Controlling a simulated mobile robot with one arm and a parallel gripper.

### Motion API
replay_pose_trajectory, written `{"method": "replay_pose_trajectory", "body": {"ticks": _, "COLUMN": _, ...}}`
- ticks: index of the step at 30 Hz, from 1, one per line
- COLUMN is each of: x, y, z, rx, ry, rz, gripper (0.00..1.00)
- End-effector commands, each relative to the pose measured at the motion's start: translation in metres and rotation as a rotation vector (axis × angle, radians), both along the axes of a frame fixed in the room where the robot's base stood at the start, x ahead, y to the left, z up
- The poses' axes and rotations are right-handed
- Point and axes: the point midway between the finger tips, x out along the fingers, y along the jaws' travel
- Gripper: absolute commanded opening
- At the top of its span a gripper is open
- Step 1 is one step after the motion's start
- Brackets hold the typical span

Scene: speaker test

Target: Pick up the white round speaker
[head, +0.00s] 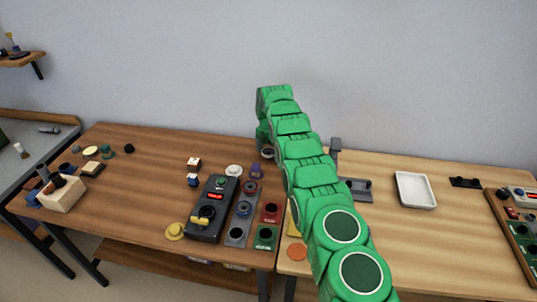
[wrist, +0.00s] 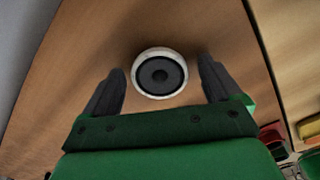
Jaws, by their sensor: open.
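The white round speaker (wrist: 160,76) lies on the brown table, its dark cone facing up inside a white rim. In the wrist view it sits between the two dark fingers of my gripper (wrist: 161,66), with a gap on each side. My gripper is open and holds nothing. In the head view my gripper (head: 262,140) points down over the back of the brown table, near its right edge. A small pale round thing, apparently the speaker (head: 268,153), shows just beside it, partly hidden by my green arm.
The brown table (head: 150,200) has a black control box (head: 212,208), another white round piece (head: 234,170) and several coloured blocks in front of the gripper. A lighter table (head: 420,250) with a white tray (head: 415,189) adjoins on the right. The wall stands close behind.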

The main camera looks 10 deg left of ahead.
Motion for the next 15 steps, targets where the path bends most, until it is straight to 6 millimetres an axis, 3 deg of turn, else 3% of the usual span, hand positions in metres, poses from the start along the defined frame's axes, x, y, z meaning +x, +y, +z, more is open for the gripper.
{"method": "replay_pose_trajectory", "body": {"ticks": 3, "x": 0.0002, "y": 0.0001, "z": 0.0005, "rx": 0.001, "ry": -0.001, "rz": 0.0, "gripper": 0.92}}
{"method": "replay_pose_trajectory", "body": {"ticks": 15, "x": 0.0003, "y": 0.0001, "z": 0.0006, "rx": 0.001, "ry": -0.001, "rz": 0.0, "gripper": 0.3}}
